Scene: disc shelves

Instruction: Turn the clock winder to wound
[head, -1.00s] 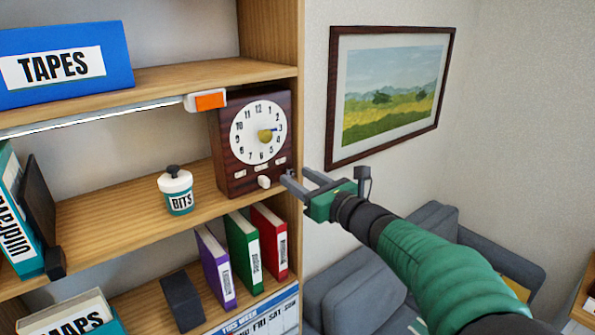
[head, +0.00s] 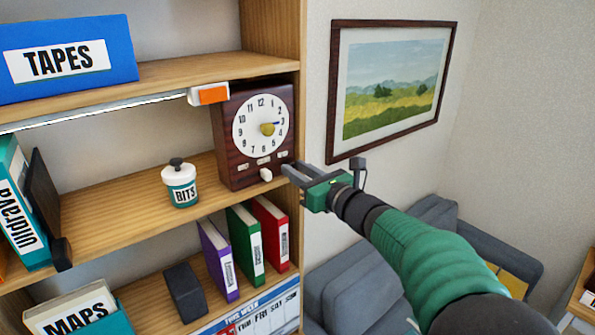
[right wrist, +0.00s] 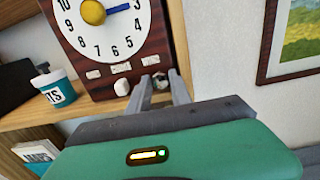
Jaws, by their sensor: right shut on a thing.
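The dark wooden clock (head: 231,134) stands on the middle shelf at its right end; it also shows in the right wrist view (right wrist: 78,40). It has a white dial with a yellow hub and a blue hand near 3. Below the dial is a row of small labels, too small to read. A white knob (head: 266,174) sits under the middle label. My right gripper (head: 286,170) is at the clock's lower right corner. In the right wrist view its fingers are shut on a small knob (right wrist: 160,80), mostly hidden, right of the white knob. My left gripper is out of view.
A BITS jar (head: 181,187) stands left of the clock. An orange-and-white box (head: 213,95) is under the upper shelf edge, by the clock's top. Purple, green and red binders (head: 270,232) stand below. A framed picture (head: 390,85) hangs on the wall at right.

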